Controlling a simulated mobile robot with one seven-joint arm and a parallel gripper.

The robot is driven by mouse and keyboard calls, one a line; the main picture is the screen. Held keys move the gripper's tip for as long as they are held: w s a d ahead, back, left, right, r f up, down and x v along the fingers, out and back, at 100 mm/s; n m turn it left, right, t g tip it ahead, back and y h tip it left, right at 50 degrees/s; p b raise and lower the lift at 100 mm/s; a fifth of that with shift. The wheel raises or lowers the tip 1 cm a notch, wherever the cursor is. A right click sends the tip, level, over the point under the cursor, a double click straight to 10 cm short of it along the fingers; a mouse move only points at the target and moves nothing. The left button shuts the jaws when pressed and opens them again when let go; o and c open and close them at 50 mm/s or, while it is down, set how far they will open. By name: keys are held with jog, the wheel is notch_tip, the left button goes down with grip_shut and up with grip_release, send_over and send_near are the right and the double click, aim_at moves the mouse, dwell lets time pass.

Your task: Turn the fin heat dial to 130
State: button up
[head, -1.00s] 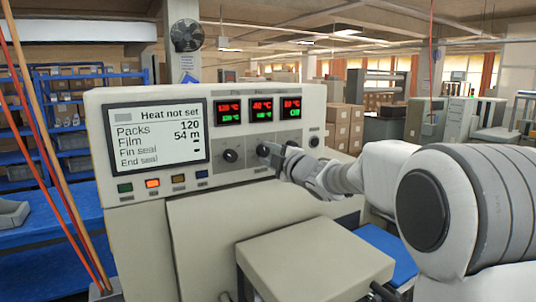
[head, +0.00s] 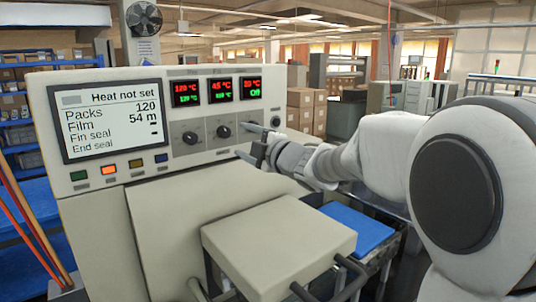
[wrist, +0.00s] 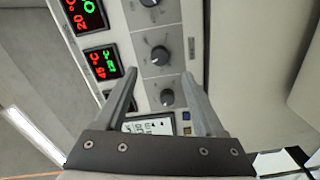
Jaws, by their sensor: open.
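The wrapper's control panel shows a left dial (head: 190,137) and a middle dial (head: 223,131), dark round knobs under three red-and-green displays. The wrist view shows the left dial (wrist: 167,97), the middle dial (wrist: 160,54) and part of the right dial (wrist: 148,3). The dial labels are too small to read. The middle display (head: 222,90) reads 45 °C in red. The screen (head: 104,119) says "Heat not set". My gripper (head: 250,140) is open and empty, in front of the panel right of the middle dial. My gripper's fingers (wrist: 160,74) appear on either side of the dial row.
Coloured buttons (head: 108,170) line the panel's lower edge. A beige box-shaped surface (head: 275,245) stands below my arm, with a blue surface (head: 355,228) beside it. Blue shelving (head: 22,135) stands at the left. Open space lies between my gripper and the box.

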jog(key=v, duration=0.9)
jog(key=shift+s+d+b, duration=0.15)
jog(key=shift+s+b, duration=0.1)
jog(key=shift+b, duration=0.1)
jog(key=shift+d, duration=0.1)
